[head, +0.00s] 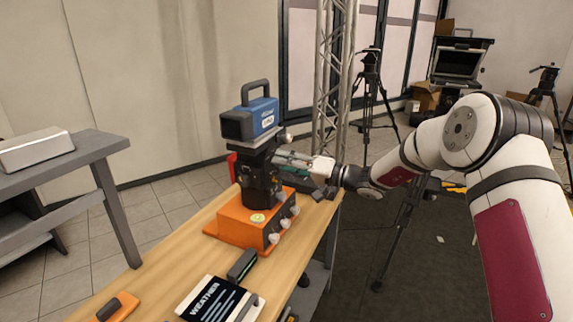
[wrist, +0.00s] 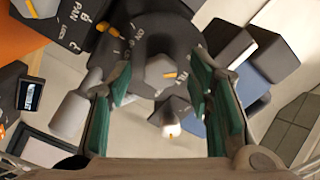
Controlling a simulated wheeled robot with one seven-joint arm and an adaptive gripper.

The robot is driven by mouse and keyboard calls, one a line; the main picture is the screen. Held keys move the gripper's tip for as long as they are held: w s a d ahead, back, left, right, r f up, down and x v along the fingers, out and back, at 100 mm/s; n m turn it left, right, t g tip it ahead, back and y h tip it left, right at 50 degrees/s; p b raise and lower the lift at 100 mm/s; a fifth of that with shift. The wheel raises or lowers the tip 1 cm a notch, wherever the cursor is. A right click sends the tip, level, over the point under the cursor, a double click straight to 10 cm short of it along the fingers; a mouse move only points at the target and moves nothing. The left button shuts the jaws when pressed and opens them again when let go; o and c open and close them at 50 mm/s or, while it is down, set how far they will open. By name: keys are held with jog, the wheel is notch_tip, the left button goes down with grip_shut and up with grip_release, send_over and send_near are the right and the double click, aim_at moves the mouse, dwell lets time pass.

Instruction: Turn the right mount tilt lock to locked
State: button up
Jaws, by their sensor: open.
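A black camera mount (head: 262,178) stands on an orange base (head: 241,222) and carries a blue camera (head: 262,116). My gripper (head: 299,163) is at the mount's right side. In the wrist view my gripper (wrist: 166,100) is open, its green pads apart on either side of the mount's dark controls. A grey faceted knob (wrist: 155,72) with an orange mark sits between the fingers, near partly readable lettering. A dark lever with a pale tip (wrist: 171,130) lies just below it. I cannot tell which is the tilt lock, or whether a finger touches either.
The base sits on a wooden table (head: 172,263). A card reading WEATHER (head: 208,299), a dark device (head: 242,264) and an orange piece (head: 118,307) lie in front. A grey bench (head: 55,178) is at left. A truss (head: 329,75) and tripod (head: 370,80) stand behind.

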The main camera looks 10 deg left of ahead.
grip_shut()
jog(key=shift+m, duration=0.3)
jog(key=shift+m+b, duration=0.3)
jog(key=shift+m, duration=8.4)
